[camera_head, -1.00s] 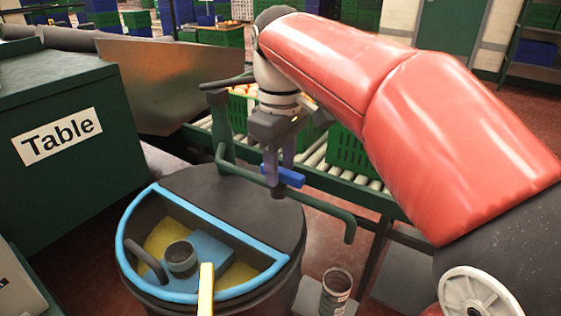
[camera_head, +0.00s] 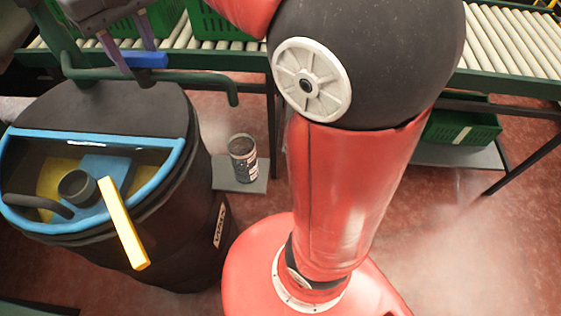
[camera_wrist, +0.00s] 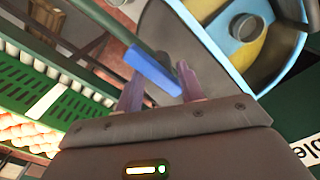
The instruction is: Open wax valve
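The wax valve's blue handle (camera_head: 146,60) sits on a green pipe (camera_head: 205,77) above the black drum's lid. In the wrist view the blue handle (camera_wrist: 152,72) lies across the space between my fingers. My gripper (camera_head: 138,60) has its two purple fingers spread apart, pointing down at the handle. The wrist view also shows my gripper (camera_wrist: 158,72) with a wide gap between the fingers. I cannot tell whether either finger touches the handle. The gripper body is cut off at the top of the head view.
The black drum (camera_head: 170,215) has a blue-rimmed opening (camera_head: 95,138) with yellow contents and a yellow bar (camera_head: 122,222) sticking out. A labelled can (camera_head: 243,158) stands on a low grey plate. A roller conveyor (camera_head: 505,45) with green crates (camera_head: 222,20) runs behind.

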